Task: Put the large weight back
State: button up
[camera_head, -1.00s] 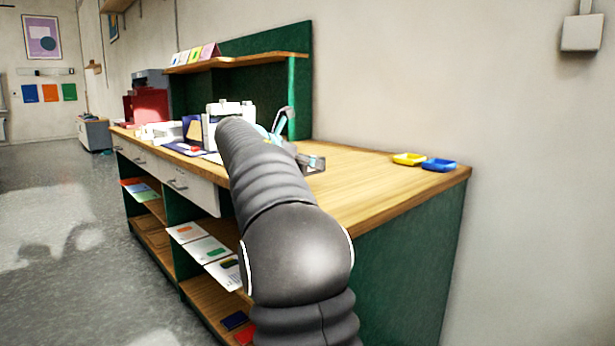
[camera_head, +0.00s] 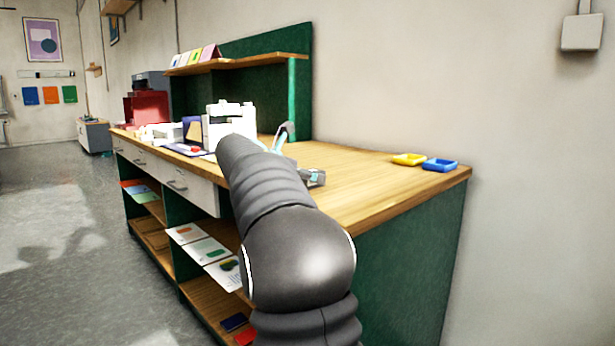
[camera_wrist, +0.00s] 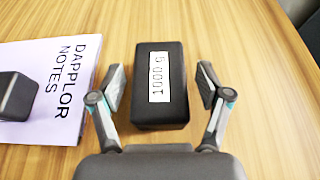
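My gripper (camera_wrist: 161,76) is open, with one finger on each side of the weight and a visible gap on both sides. In the head view my gripper (camera_head: 312,178) is low over the table, mostly hidden behind my arm, and the weight cannot be made out there. A smaller-looking dark block (camera_wrist: 14,96) sits on a white paper marked DAPPLOR NOTES (camera_wrist: 62,88), left of the weight.
A white machine (camera_head: 222,122) stands behind my arm, near a raised shelf (camera_head: 240,64).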

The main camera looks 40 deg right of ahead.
jog(key=shift+a+r, duration=0.2)
jog(key=shift+r, duration=0.05)
jog(key=v, duration=1.1)
jog(key=shift+a+p, duration=0.3)
jog(key=shift+p, duration=0.05)
jog(key=shift+s, duration=0.1)
jog(key=s+a+f+m+t+y, duration=0.4)
jog(key=s+a+f+m+y, duration=0.9)
jog(key=s+a+f, duration=1.2)
jog(key=s+f+m, duration=0.1)
jog(key=s+m, duration=0.3)
jog(key=m, duration=0.1)
jog(key=shift+a+f+m+t, duration=0.25)
jog(key=shift+f+m+t, duration=0.05)
jog(key=shift+f+m, duration=0.1)
